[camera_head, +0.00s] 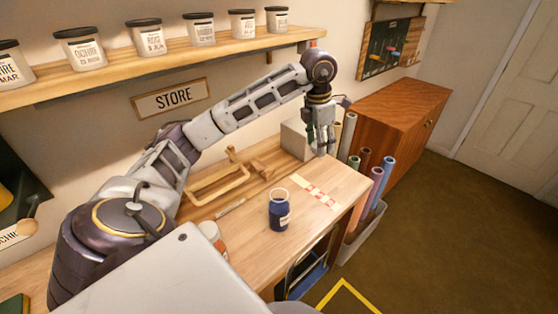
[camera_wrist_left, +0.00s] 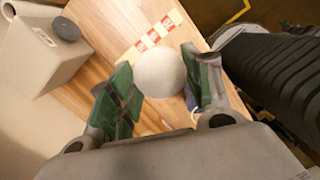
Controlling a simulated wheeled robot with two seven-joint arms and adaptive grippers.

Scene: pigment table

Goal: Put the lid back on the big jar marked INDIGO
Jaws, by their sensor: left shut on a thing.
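An open jar (camera_head: 279,212) with dark blue contents and a pale label stands upright on the wooden table; its label is too small to read. My left gripper (camera_head: 321,143) is above the table's far right part, behind and to the right of the jar. In the left wrist view its green-padded fingers (camera_wrist_left: 160,88) are shut on a pale, round thing that looks like a lid (camera_wrist_left: 160,72). The lid is hard to make out in the head view. A bit of dark blue behind one finger in the wrist view may be the jar. My right gripper is not in view.
A red-and-white strip (camera_head: 316,193) lies right of the jar. A wooden frame (camera_head: 217,186) and a white pot (camera_head: 212,238) are left of the jar. Rolled tubes (camera_head: 375,185) stand beyond the table's right edge.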

